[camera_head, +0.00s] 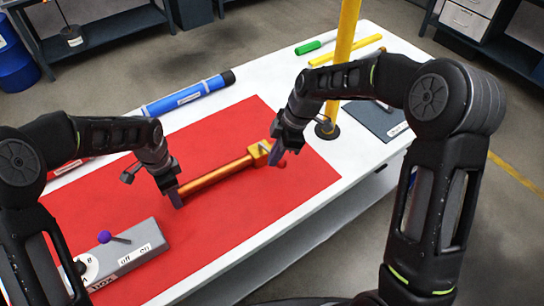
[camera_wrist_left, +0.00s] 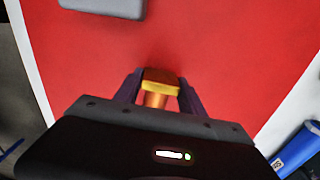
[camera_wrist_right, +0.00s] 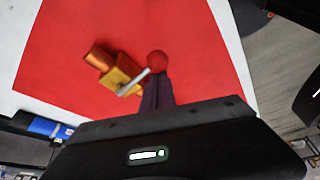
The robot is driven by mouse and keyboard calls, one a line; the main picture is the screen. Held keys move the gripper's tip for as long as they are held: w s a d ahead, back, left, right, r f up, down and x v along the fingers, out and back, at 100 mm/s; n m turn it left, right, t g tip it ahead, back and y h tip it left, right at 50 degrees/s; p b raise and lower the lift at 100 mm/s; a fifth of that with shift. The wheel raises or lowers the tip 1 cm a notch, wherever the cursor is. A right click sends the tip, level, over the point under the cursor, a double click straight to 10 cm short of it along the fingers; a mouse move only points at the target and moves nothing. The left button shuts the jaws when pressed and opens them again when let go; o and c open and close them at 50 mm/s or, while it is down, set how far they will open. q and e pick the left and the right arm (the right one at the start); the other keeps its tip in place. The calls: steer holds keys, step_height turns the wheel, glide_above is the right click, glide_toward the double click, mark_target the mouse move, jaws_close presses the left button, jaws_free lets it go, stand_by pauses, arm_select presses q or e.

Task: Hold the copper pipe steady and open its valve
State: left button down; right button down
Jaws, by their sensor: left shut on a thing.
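The copper pipe (camera_head: 215,179) lies on the red mat (camera_head: 310,185) with a yellow valve block (camera_head: 259,152) at its right end. My left gripper (camera_head: 176,196) is shut on the pipe's left end; the left wrist view shows the pipe's yellow end cap (camera_wrist_left: 160,84) between the fingers. In the right wrist view, a pale lever (camera_wrist_right: 134,83) with a red ball knob (camera_wrist_right: 157,60) sticks out from the valve. My right gripper (camera_wrist_right: 155,92) has its fingers together, tips beside the knob; whether they touch it is unclear.
A grey box (camera_head: 130,250) with a purple-knobbed lever and on/off labels stands at the front left. A blue tube (camera_head: 188,95) lies behind the mat. A yellow post (camera_head: 342,60) rises behind my right gripper. The mat's right part is clear.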

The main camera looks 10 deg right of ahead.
steer(key=w+d+n+g, duration=0.1)
steer(key=w+d+n, duration=0.3)
steer(key=w+d, duration=0.2)
steer(key=shift+w+d+g, duration=0.2)
steer(key=shift+w+g, duration=0.1)
steer(key=shift+w, duration=0.25)
stand_by(0.4)
steer(key=shift+s+a, duration=0.15)
steer(key=shift+a, duration=0.75)
steer(key=shift+s+a, duration=0.1)
